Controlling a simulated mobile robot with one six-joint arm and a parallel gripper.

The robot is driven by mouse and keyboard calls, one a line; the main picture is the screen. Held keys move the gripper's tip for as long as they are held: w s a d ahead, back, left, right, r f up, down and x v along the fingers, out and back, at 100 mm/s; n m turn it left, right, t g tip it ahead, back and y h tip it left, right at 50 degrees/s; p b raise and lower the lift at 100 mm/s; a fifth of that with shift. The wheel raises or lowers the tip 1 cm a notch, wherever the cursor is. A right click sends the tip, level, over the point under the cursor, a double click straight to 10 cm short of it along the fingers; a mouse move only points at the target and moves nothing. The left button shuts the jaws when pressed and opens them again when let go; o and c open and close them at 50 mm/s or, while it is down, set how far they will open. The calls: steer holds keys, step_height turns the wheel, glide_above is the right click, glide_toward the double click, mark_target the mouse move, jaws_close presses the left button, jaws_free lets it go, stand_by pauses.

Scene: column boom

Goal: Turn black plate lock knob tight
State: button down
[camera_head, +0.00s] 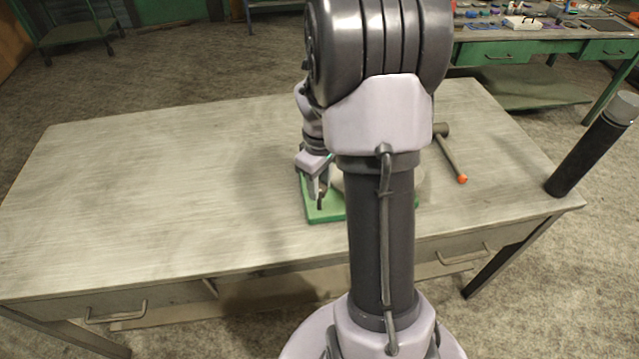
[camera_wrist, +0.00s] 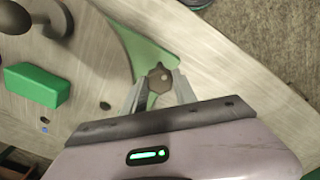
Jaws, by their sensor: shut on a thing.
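The dark lock knob (camera_wrist: 160,79) shows in the wrist view between the two grey fingers of my gripper (camera_wrist: 159,88), which is shut on it. It has a faceted outline with a small light spot in its middle. It sits over the green base (camera_wrist: 150,55), near a corner. In the head view my gripper (camera_head: 318,192) points down at the left part of the green base (camera_head: 328,213). My own arm hides much of that base.
A green block (camera_wrist: 34,86) and a dark round-ended handle (camera_wrist: 50,20) stand left in the wrist view. A hammer (camera_head: 452,155) with an orange handle end lies right of my arm. A black post (camera_head: 590,150) stands at the table's right edge. The table's left half (camera_head: 150,190) is clear.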

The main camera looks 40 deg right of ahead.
steer(key=m, duration=0.4)
steer(key=shift+m, duration=0.4)
steer(key=m, duration=0.8)
steer(key=shift+m+b, duration=0.75)
steer(key=shift+m, duration=1.55)
steer(key=c, duration=1)
jaws_free()
steer(key=shift+o, duration=0.2)
